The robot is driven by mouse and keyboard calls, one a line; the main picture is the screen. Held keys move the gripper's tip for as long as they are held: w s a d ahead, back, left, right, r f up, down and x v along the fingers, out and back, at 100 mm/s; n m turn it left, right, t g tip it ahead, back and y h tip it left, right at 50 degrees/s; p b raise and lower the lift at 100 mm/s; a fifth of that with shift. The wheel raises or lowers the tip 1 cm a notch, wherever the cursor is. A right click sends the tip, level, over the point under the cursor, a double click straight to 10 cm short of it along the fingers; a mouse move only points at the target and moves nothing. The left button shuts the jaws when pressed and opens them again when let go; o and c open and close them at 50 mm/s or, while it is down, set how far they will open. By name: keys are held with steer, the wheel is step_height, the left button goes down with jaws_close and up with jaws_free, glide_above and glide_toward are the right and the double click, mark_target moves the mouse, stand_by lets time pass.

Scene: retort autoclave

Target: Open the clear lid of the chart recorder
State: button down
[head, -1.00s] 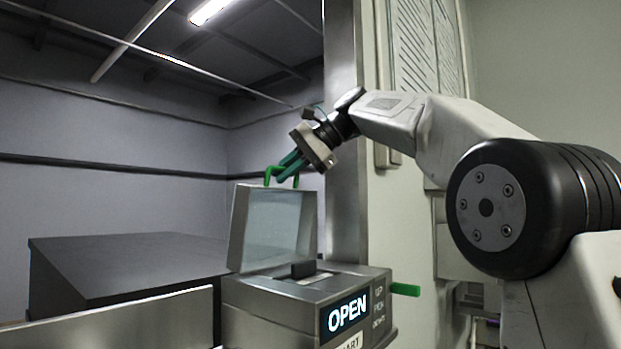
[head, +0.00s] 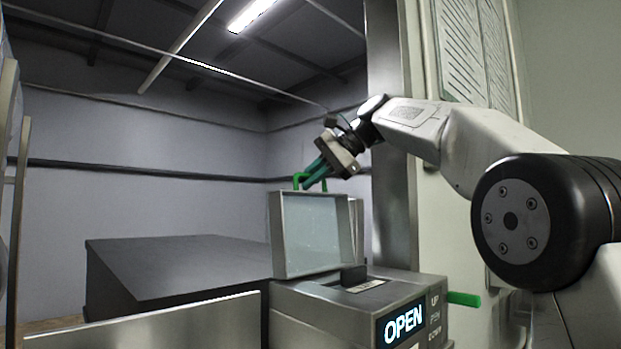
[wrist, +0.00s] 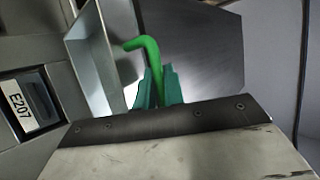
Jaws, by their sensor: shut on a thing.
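The chart recorder (head: 345,300) is a grey metal box with a lit "OPEN" display (head: 404,325) on its front. Its clear lid (head: 310,235), a framed pane, stands raised and roughly upright at the back of the box. A green handle (head: 299,178) sits on the lid's top edge and also shows in the wrist view (wrist: 142,44). My gripper (head: 308,183) has teal fingers shut on this handle. In the wrist view the fingers (wrist: 158,85) flank the green bar, and the lid's frame (wrist: 90,60) lies to their left. The far part of the handle is partly hidden by the fingers.
A green lever (head: 464,299) sticks out from the recorder's right side. A dark flat-topped box (head: 180,262) stands behind and left. A metal panel (head: 170,325) is in the left foreground. A tall steel post (head: 390,150) rises behind the recorder.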

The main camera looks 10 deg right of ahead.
steer(key=c, duration=1.8)
jaws_free()
steer(key=shift+s+a, duration=0.1)
steer(key=shift+a, duration=0.05)
steer(key=shift+s+d+r, duration=0.15)
steer(key=shift+d+r, duration=0.25)
steer(key=shift+d, duration=0.15)
steer(key=v, duration=0.6)
steer(key=shift+s+d+r, duration=0.15)
steer(key=shift+d+r, duration=0.05)
steer(key=shift+a, duration=0.1)
